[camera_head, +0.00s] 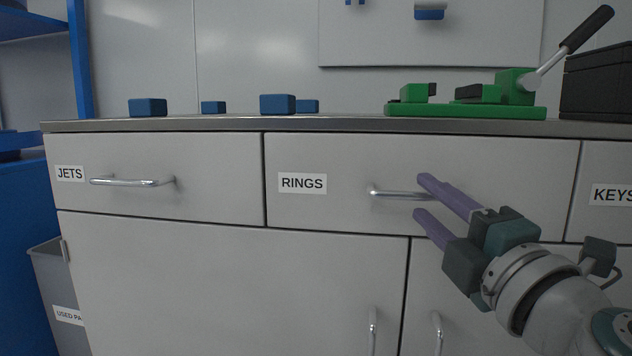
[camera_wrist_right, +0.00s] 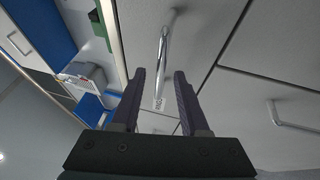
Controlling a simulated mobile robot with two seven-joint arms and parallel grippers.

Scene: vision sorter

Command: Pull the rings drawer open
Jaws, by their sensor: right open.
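The rings drawer (camera_head: 320,210) is shut, its front flush with its neighbours, with a white RINGS label (camera_head: 302,183) on it. Its silver bar handle (camera_head: 397,193) runs across the front. My right gripper (camera_head: 420,197) is open at the right part of this handle, one purple finger above the bar and one below. The right end of the bar is hidden behind the upper finger. In the right wrist view the handle (camera_wrist_right: 164,50) lies between the lines of the two open fingers; I cannot tell whether either touches it. My left gripper is not in view.
The JETS drawer (camera_head: 215,180) is to the left and the KEYS drawer (camera_head: 603,220) to the right. Cupboard doors with upright handles are below. Blue blocks (camera_head: 278,104) and a green fixture (camera_head: 465,111) stand on the worktop. A grey bin (camera_head: 50,270) is at lower left.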

